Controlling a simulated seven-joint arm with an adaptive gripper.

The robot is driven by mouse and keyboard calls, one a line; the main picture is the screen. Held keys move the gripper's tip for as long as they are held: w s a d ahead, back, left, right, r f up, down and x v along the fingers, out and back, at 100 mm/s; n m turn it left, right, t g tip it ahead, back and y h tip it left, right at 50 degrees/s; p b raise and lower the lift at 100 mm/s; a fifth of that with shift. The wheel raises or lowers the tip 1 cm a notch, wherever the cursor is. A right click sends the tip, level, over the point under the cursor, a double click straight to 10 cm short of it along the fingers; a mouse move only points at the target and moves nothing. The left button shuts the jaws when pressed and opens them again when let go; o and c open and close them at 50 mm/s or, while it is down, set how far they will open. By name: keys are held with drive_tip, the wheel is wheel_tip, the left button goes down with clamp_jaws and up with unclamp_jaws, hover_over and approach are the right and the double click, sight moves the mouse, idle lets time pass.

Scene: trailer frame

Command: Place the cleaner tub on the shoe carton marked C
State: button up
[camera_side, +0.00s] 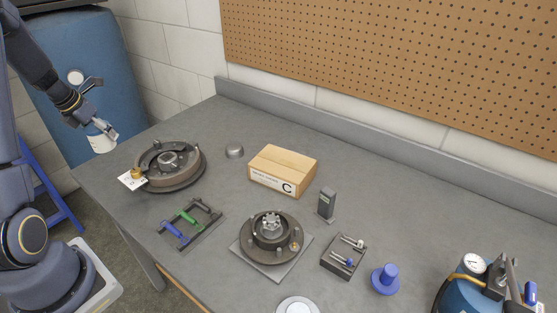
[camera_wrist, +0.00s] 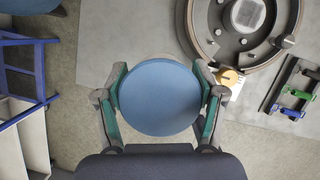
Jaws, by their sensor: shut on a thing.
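The cleaner tub (camera_side: 103,144) is a pale, round tub, and its round blue top (camera_wrist: 160,97) fills the middle of the wrist view. My gripper (camera_side: 101,128) is shut on it, with one finger on each side of the tub in the wrist view (camera_wrist: 161,72). The tub hangs in the air at the far left of the side view, off the bench's left end, slightly tilted. The shoe carton marked C (camera_side: 282,170) is a tan box with a white label, resting on the bench to the right. Its top looks bare.
A brake drum assembly (camera_side: 170,163) with a white tag lies between tub and carton. A small grey cap (camera_side: 234,151) and an upright grey block (camera_side: 326,204) flank the carton. A hub (camera_side: 271,238) stands in front. Behind are the bench's raised edge and a pegboard (camera_side: 400,60).

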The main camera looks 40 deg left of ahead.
drive_tip(key=shift+s+d+r+n, duration=0.3)
drive_tip(key=shift+s+d+r, duration=0.05)
drive_tip(key=shift+s+d, duration=0.15)
drive_tip(key=w+d+r+m, duration=0.3)
drive_tip(key=w+d, duration=0.7)
drive_tip(key=w+d+r+m+h, duration=0.1)
drive_tip(key=w+d+m, duration=0.2)
drive_tip(key=d, duration=0.7)
drive_tip(key=w+d+r+m+h, duration=0.1)
drive_tip(key=w+d+m+h, duration=0.15)
drive_tip(key=d, duration=0.75)
drive_tip(key=w+d+r+m+h, duration=0.1)
drive_tip(key=w+d+m, duration=0.2)
drive_tip(key=d, duration=0.7)
approach(292, 160)
drive_tip(key=shift+w+d+r+g+y, duration=0.1)
drive_tip(key=shift+w+d+g+y, duration=0.3)
drive_tip(key=shift+d, duration=0.45)
drive_tip(key=shift+w+f, duration=0.5)
drive_tip(key=shift+f, duration=1.55)
drive_tip(key=shift+f, duration=0.1)
